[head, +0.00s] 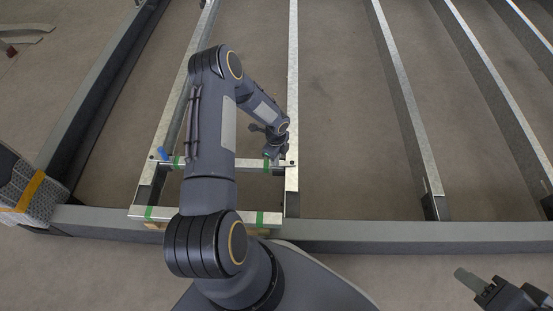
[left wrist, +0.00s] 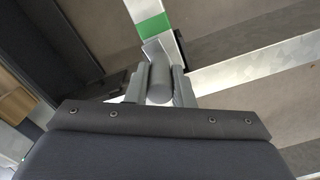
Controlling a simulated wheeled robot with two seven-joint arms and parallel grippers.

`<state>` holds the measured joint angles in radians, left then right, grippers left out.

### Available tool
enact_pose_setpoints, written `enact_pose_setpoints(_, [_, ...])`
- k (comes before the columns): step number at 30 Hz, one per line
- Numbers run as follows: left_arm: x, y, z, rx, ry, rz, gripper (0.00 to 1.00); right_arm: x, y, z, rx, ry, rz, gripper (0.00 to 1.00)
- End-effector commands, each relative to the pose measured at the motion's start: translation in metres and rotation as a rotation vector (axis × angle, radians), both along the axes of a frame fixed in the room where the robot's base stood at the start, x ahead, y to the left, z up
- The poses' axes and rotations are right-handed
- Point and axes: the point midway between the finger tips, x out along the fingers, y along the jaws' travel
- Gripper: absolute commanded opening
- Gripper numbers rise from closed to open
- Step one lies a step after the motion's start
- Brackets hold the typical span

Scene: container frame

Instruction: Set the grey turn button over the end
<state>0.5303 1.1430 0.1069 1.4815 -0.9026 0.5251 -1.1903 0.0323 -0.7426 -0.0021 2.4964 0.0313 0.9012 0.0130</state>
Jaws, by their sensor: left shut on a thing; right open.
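My left gripper (head: 271,154) reaches down to the right end of a metal crossbar (head: 222,165), where it meets a long rail. In the left wrist view its two fingers (left wrist: 159,88) are shut on the grey turn button (left wrist: 160,76), whose rounded grey body shows between them. The button lies by the bar's end, just below a green band (left wrist: 153,26). I cannot tell whether it lies over the end or beside it. In the head view the button is too small and covered to make out clearly. My right gripper (head: 470,279) is open and empty at the lower right.
A blue piece (head: 162,154) sits at the crossbar's left end. A nearer bar (head: 206,214) with green bands lies along the grey front beam (head: 400,231). Long metal rails (head: 405,100) run away to the right, with bare brown floor between. A grey crate (head: 32,196) stands at the left.

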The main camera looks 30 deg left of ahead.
Motion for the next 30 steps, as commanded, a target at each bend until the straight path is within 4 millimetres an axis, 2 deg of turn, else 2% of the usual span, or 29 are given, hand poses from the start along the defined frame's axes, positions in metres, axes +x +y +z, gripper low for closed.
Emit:
enact_pose_setpoints(8, [0.0041, 0.0023, 0.0003, -0.001, -0.003, -0.066, 0.0, 0.0, 0.0, -0.0017, 0.0, 0.0, 0.0, 0.43])
enact_pose_setpoints(21, [0.0046, 0.0024, 0.0005, -0.001, -0.003, -0.073, 0.0, 0.0, 0.0, -0.0017, 0.0, 0.0, 0.0, 0.43])
enact_pose_setpoints(22, [0.0047, 0.0024, 0.0005, -0.001, -0.003, -0.073, 0.25, 0.0, 0.0, -0.0017, 0.0, 0.0, 0.0, 0.43])
enact_pose_setpoints(26, [0.0045, 0.0024, 0.0004, -0.001, -0.002, -0.073, 0.42, 0.0, 0.0, -0.0017, 0.0, 0.0, 0.0, 0.43])
enact_pose_setpoints(30, [0.0042, 0.0024, 0.0003, -0.001, -0.001, -0.073, 0.43, 0.0, 0.0, -0.0017, 0.0, 0.0, 0.0, 0.43])
